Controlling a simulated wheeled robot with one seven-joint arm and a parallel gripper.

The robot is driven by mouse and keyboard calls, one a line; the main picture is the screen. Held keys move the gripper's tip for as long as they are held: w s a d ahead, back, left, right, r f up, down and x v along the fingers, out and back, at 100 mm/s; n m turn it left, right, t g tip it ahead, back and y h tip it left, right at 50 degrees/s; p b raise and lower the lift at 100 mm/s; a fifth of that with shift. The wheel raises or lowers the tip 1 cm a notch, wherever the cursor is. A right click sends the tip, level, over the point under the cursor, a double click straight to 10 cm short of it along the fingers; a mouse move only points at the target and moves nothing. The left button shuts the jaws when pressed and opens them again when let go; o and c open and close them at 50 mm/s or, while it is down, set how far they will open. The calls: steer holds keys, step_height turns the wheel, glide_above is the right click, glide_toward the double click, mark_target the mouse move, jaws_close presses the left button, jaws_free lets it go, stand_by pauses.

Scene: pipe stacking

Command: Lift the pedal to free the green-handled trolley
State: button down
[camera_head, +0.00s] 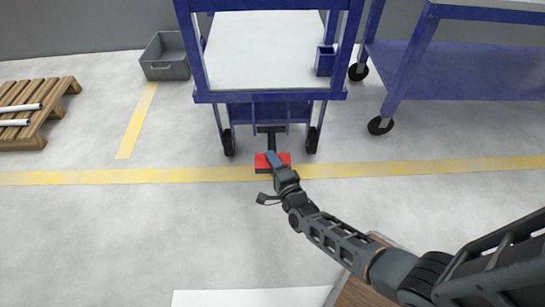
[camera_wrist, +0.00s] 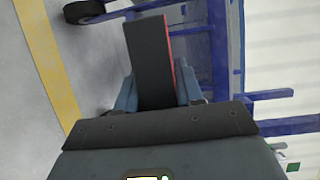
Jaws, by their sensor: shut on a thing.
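A blue trolley (camera_head: 270,97) with a white top stands ahead of me, on black wheels. No green handle shows in the head view; a small green patch (camera_wrist: 293,167) shows at the lower right of the wrist view. The red pedal (camera_head: 262,161) is low at the trolley's near side, on a dark bar. My gripper (camera_head: 272,159) is at the pedal. In the wrist view, my gripper (camera_wrist: 158,90) is shut with its blue-grey fingers on either side of the pedal's dark plate (camera_wrist: 151,60), which has a red edge. The fingertips are partly hidden behind the plate.
A second blue trolley (camera_head: 470,70) stands at the right. A grey crate (camera_head: 166,70) and a wooden pallet (camera_head: 50,105) bearing white pipes (camera_head: 20,108) are at the left. A yellow floor line (camera_head: 100,177) runs across. The floor left of my arm is clear.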

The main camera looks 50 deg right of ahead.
steer(key=r+p, duration=0.1)
steer(key=p, duration=0.1)
steer(key=r+g+y+p, duration=0.1)
steer(key=r+p, duration=0.1)
steer(key=shift+d+r+m+g, duration=0.2)
steer(key=shift+r+m+g, duration=0.05)
steer(key=shift+m+g, duration=0.05)
steer(key=shift+w+d+r+g+y+p, duration=0.1)
steer(key=shift+w+r+g+y+p, duration=0.2)
steer(key=shift+p, duration=0.35)
steer(key=shift+d+r+g+y+p, duration=0.1)
steer(key=shift+r+p, duration=0.3)
steer(key=shift+p, duration=0.2)
steer(key=shift+w+d+r+p, duration=0.2)
steer(key=shift+d+r+p, duration=0.1)
steer(key=shift+r, duration=0.2)
steer(key=shift+w+d+r+p, duration=0.2)
steer(key=shift+d+r+p, duration=0.05)
steer(key=shift+r, duration=0.3)
steer(key=shift+w+d+r+p, duration=0.2)
steer(key=shift+d+r+p, duration=0.1)
steer(key=shift+r, duration=0.2)
steer(key=c, duration=0.8)
jaws_free()
steer(key=shift+c, duration=0.2)
steer(key=shift+o, duration=0.2)
steer(key=shift+a+f, duration=0.1)
